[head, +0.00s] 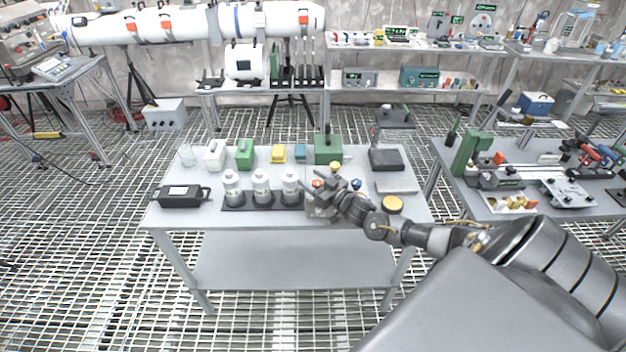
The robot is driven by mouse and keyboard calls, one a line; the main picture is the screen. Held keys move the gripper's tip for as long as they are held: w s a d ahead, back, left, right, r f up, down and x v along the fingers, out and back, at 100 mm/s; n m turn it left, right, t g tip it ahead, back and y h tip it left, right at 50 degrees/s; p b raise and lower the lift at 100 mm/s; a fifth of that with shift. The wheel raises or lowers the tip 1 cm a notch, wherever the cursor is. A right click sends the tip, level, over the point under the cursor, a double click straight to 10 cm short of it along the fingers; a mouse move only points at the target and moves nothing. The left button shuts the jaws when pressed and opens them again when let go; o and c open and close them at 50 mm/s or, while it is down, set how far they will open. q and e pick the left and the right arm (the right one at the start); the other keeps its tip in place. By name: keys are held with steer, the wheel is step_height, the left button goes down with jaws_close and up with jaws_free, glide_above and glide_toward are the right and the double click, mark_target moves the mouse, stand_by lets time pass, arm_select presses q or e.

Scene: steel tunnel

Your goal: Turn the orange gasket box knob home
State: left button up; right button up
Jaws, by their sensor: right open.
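A small grey box (317,208) stands near the front edge of the grey table, right of the white bottles. An orange knob (317,183) shows at its top, partly covered by my right gripper. My right gripper (313,181) reaches in from the right. Its jaws are open, with the fingertips at the orange knob; whether they touch it is too small to tell. A blue knob (356,184) and a yellow knob (335,167) show close to the gripper. The gripper and wrist hide part of the box. My left gripper is not in view.
Several white bottles (261,187) stand in a dark rack just left of the box. A black case (181,196) lies at the table's left. A green box (328,148) stands behind. A yellow round disc (392,204) is right of my wrist.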

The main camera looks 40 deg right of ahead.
steer(key=c, duration=1)
steer(key=shift+r+m+h, duration=0.1)
steer(key=shift+m+h, duration=0.2)
steer(key=shift+h, duration=0.2)
